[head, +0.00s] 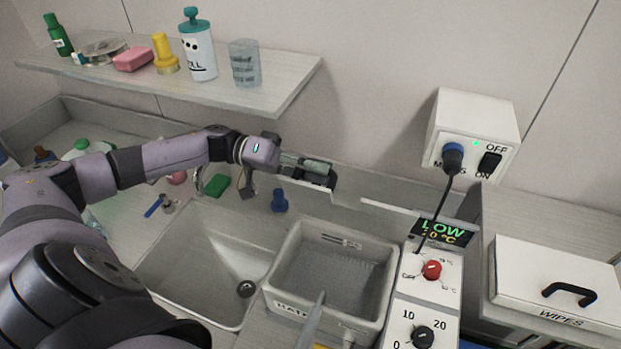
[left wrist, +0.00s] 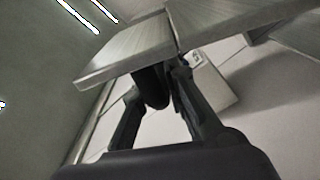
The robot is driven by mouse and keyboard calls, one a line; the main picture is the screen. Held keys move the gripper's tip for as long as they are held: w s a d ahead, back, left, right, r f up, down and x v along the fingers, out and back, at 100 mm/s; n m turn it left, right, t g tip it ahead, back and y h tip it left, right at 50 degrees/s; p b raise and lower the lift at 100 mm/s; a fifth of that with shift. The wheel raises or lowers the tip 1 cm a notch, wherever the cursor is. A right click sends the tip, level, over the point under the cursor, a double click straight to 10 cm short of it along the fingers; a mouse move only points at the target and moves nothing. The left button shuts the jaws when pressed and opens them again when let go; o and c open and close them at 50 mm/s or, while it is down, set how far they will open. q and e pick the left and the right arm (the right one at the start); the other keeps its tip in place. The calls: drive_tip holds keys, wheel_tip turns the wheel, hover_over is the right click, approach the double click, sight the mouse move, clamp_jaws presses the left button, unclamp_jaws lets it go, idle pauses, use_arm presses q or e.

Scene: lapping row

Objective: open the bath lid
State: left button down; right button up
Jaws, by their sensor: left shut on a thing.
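The bath (head: 284,304) is a light grey box right of the sink. Its top is uncovered, and a mesh basket (head: 335,273) shows inside. A pale flat strip (head: 378,208) behind the bath looks like the edge of the raised lid; its face is hard to make out. My left gripper (head: 318,178) is above and behind the bath's back left corner, shut on what looks like the lid's handle. In the left wrist view its fingers (left wrist: 166,82) close around a dark part, with the grip partly hidden. My right gripper is not in view.
A wall shelf (head: 285,93) with bottles and soap hangs above my left arm. A mains box (head: 473,122) with a cable is on the wall at right. The control panel (head: 402,310) stands beside the bath; a wipes box (head: 545,265) is farther right. A blue bottle (head: 279,202) stands behind the sink.

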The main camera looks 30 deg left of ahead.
use_arm(q)
drive_tip(key=shift+w+a, duration=0.25)
drive_tip(key=shift+w, duration=0.75)
drive_tip(key=shift+w+a, duration=0.25)
drive_tip(key=shift+w, duration=0.7)
drive_tip(key=c, duration=1.6)
unclamp_jaws()
drive_tip(key=v, duration=1.2)
